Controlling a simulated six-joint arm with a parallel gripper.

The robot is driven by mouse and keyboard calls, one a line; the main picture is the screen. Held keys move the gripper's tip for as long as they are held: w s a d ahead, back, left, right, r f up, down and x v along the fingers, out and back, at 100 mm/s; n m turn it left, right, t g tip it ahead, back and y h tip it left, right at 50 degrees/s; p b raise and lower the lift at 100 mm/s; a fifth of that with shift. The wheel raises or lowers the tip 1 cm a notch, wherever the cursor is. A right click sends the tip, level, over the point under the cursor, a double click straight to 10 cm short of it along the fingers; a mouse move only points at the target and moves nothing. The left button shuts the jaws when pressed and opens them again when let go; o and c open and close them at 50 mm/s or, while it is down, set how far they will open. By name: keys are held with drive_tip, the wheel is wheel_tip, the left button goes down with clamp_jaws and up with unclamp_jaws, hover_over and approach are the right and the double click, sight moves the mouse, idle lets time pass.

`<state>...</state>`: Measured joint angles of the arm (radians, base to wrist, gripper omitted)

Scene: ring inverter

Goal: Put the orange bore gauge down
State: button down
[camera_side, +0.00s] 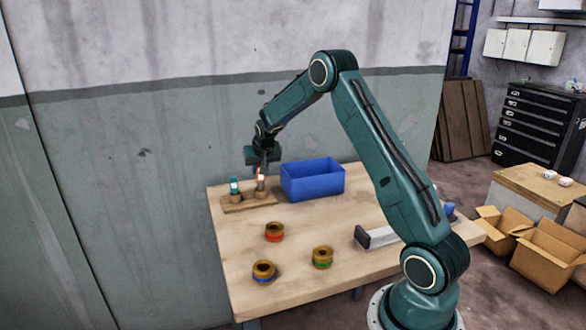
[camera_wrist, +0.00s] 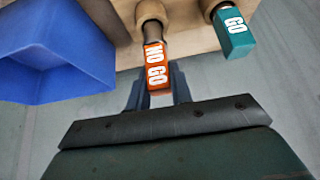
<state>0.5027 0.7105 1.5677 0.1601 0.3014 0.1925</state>
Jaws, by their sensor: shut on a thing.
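The orange bore gauge (camera_wrist: 157,68), marked NO GO, stands about upright at the wooden rack. It also shows in the side view (camera_side: 261,174), at the rack's right end. Its lower part meets the rack; I cannot tell how deep it sits. My gripper (camera_wrist: 160,92) is shut on the orange handle, coming down from above; it shows small in the side view (camera_side: 262,168). The wooden rack (camera_side: 236,208) lies at the table's back left. A teal gauge (camera_wrist: 235,34), marked GO, stands in the rack beside the orange one, also in the side view (camera_side: 234,186).
A blue bin (camera_side: 312,181) stands close right of the rack. Three brown rings, with a red band (camera_side: 274,232), a green band (camera_side: 322,257) and a blue band (camera_side: 263,271), lie on the table (camera_side: 295,285). A grey device (camera_side: 376,238) lies near my arm. The wall is close behind.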

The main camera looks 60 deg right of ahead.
drive_tip(key=c, duration=1.3)
unclamp_jaws()
drive_tip(key=shift+o, duration=0.2)
drive_tip(key=shift+r, duration=0.7)
drive_tip(key=v, duration=1.1)
drive_tip(key=shift+s+a+r, duration=0.2)
drive_tip(key=shift+r, duration=0.1)
